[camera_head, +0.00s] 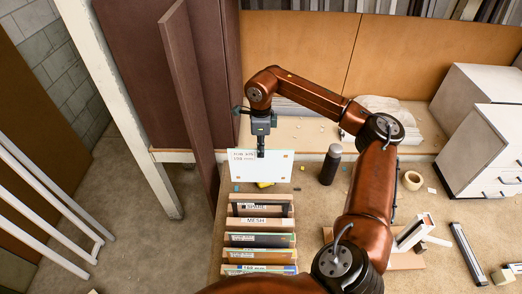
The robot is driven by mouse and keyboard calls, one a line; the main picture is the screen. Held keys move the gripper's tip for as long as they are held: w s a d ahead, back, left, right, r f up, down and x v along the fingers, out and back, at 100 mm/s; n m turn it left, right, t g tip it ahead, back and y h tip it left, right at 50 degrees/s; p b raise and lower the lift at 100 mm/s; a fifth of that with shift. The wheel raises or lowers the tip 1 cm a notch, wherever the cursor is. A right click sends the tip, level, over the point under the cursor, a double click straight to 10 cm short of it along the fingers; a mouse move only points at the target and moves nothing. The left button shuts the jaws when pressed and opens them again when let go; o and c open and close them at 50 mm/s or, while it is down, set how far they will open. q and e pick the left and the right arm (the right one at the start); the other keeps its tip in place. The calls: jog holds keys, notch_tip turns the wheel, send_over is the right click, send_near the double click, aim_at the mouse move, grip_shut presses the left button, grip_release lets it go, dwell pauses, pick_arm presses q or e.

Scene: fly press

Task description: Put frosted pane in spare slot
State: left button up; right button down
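A whitish pane (270,170) with red lettering at its upper left stands upright above the bench; I take it as the frosted pane. My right gripper (261,152) comes down from above and appears shut on its top edge, one finger showing in front of it. A rack (259,222) of labelled slots lies just below the pane in the picture. Its top slot (258,209) looks dark, with a small label that may read SPARE. The slot below is marked MESH, and lower slots hold dark or coloured panels. My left gripper is not in view.
A dark bottle (330,164) stands right of the pane. A small yellow thing (265,184) lies partly under it. A tape roll (412,180), a small white-framed stand (413,232) and white drawers (487,150) are farther right. A tall brown panel (190,95) rises close on the left.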

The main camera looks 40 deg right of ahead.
aim_at(261, 170)
notch_tip(261, 170, down, 24)
jog(key=b, duration=1.5)
jog(key=shift+r, duration=0.2)
jog(key=c, duration=2.1)
grip_release()
notch_tip(261, 170, up, 12)
jog(key=shift+f, duration=0.1)
dwell(0.5)
